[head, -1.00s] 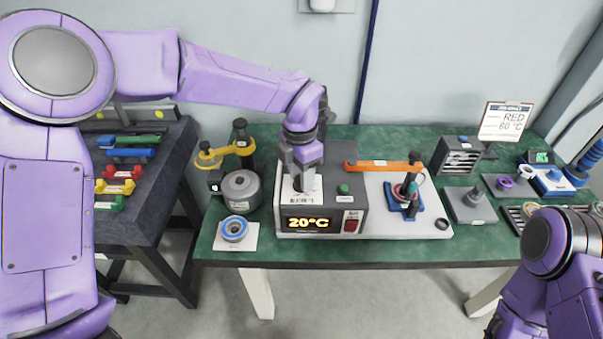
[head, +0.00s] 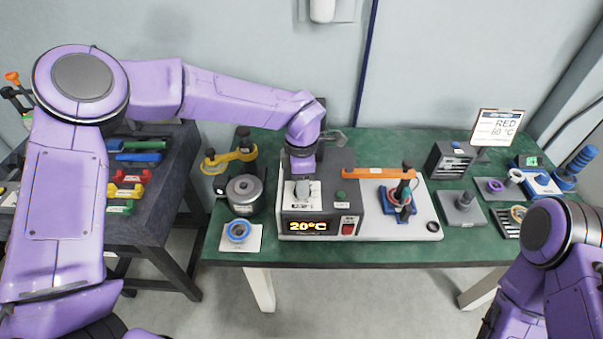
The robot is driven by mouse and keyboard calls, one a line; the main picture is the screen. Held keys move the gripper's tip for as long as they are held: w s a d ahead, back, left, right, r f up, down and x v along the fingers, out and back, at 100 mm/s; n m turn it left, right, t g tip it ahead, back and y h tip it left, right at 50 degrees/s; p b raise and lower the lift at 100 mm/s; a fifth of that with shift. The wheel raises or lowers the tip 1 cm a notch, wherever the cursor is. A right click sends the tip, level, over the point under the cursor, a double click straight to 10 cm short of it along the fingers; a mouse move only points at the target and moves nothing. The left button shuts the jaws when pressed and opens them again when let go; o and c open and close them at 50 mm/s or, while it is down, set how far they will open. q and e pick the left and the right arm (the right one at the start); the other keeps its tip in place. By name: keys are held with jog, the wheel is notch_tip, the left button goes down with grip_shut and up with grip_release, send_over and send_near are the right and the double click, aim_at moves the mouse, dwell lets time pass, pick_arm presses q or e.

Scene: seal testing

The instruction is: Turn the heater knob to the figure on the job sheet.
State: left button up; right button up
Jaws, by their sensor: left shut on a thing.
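The heater unit (head: 328,164) is a dark grey box on a white base on the green bench. Its display (head: 309,226) reads 20°C in yellow. My left gripper (head: 303,189) points down onto the top of the unit, above the white label. It is shut on the heater knob, which the fingers mostly hide. The job sheet (head: 497,127) stands on a clipboard at the back right and reads RED and what looks like 60 °C. My right arm is at the lower right, and its gripper is out of view.
A green button (head: 341,195) and a red switch (head: 348,227) sit right of the gripper. An orange lever (head: 378,173) spans the base to the right. A grey pot (head: 244,190) and a blue ring (head: 238,231) stand on the left. A rack of coloured tools is farther left.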

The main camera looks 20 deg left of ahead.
pick_arm(q)
jog(key=shift+m+p, duration=1)
jog(key=shift+m, duration=0.2)
pick_arm(e)
jog(key=shift+r, duration=1.4)
pick_arm(q)
jog(key=o, duration=1.1)
jog(key=shift+c, duration=0.2)
jog(key=shift+w+r, duration=0.1)
jog(key=shift+r, duration=0.35)
notch_tip(320, 180, up, 10)
jog(key=b, duration=0.2)
jog(key=shift+w+f, duration=0.15)
jog(key=shift+f, duration=0.05)
pick_arm(e)
notch_tip(320, 180, down, 2)
jog(key=shift+f, duration=0.2)
